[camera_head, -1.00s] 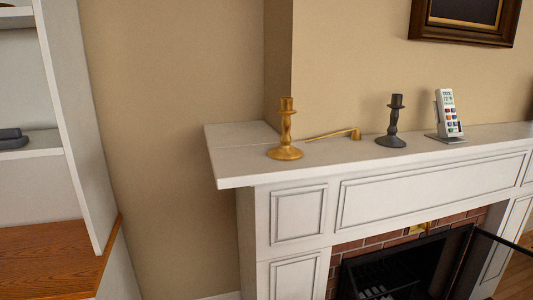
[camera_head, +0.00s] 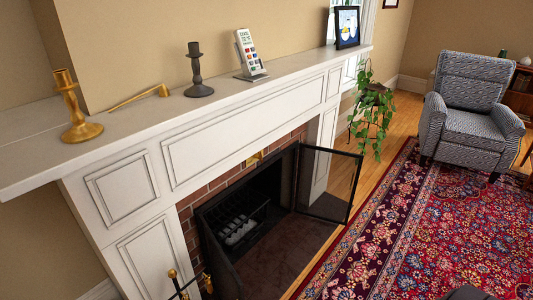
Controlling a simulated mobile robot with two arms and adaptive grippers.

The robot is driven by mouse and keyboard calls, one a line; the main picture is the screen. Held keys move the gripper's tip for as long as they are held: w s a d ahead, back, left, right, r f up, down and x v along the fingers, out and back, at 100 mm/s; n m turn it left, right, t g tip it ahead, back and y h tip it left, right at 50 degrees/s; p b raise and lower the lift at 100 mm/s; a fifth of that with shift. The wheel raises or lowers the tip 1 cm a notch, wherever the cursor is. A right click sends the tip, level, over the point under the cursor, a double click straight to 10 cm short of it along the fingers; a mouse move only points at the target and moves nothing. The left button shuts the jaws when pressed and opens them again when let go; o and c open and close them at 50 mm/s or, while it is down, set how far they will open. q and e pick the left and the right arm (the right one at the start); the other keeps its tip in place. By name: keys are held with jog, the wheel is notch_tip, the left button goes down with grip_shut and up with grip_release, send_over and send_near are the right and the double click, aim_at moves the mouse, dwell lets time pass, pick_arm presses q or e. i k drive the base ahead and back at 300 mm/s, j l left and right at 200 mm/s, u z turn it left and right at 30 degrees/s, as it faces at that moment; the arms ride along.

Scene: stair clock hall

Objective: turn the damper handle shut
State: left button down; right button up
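A small brass piece (camera_head: 255,160), which looks like the damper handle, sits on the brick strip just above the firebox opening, under the mantel. It is too small to tell which way it is turned. The fireplace opening (camera_head: 262,215) is dark inside, with a grate (camera_head: 238,232) holding pale pieces. A glass-and-black-frame fire door (camera_head: 328,180) stands swung open on its right.
The mantel (camera_head: 220,97) bears a gold candlestick (camera_head: 77,110), brass snuffer (camera_head: 140,97), dark candlestick (camera_head: 198,72), remote (camera_head: 248,54) and framed picture (camera_head: 347,28). Brass-knobbed fire tools (camera_head: 173,274) stand at the hearth's left. The rug (camera_head: 425,225) is clear before the grey armchair (camera_head: 472,112).

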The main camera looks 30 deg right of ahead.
aim_at(260, 158)
jog(key=i+l, duration=0.1)
jog(key=l, duration=0.35)
jog(key=i+l, duration=0.15)
jog(key=l, duration=0.35)
jog(key=i+l, duration=0.1)
jog(key=l, duration=0.35)
jog(key=i+l, duration=0.1)
jog(key=l, duration=0.4)
jog(key=i+l, duration=0.15)
jog(key=l, duration=0.3)
jog(key=i+l, duration=0.4)
jog(key=i, duration=0.15)
jog(key=i+l, duration=0.45)
jog(key=i+j+u, duration=0.05)
